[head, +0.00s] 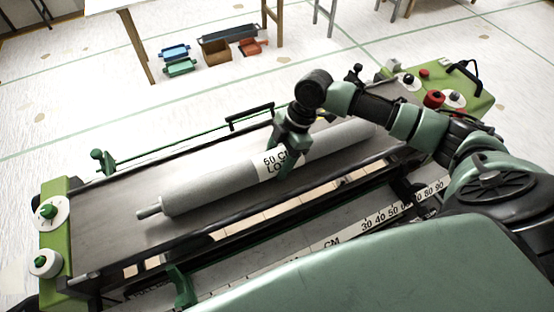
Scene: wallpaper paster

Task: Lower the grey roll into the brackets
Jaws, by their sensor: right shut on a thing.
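The grey roll (215,187) lies lengthwise over the grey bed of the green-ended machine (110,240), with a white label near its middle. Its thin left spindle end (149,213) sticks out free, short of the left green end plate (58,230). Its right end is partly hidden behind my right arm. My right gripper (285,158) reaches down from above and is shut on the roll near the label. I cannot tell how high the roll is above the bed or which parts are the brackets. My left gripper is not in view.
Green knobs (47,211) stand on the left end, red and black knobs (434,98) on the right. A centimetre scale (385,220) runs along the near side. Blue, green, brown and red boxes (215,52) sit on the floor beyond, beside a table leg.

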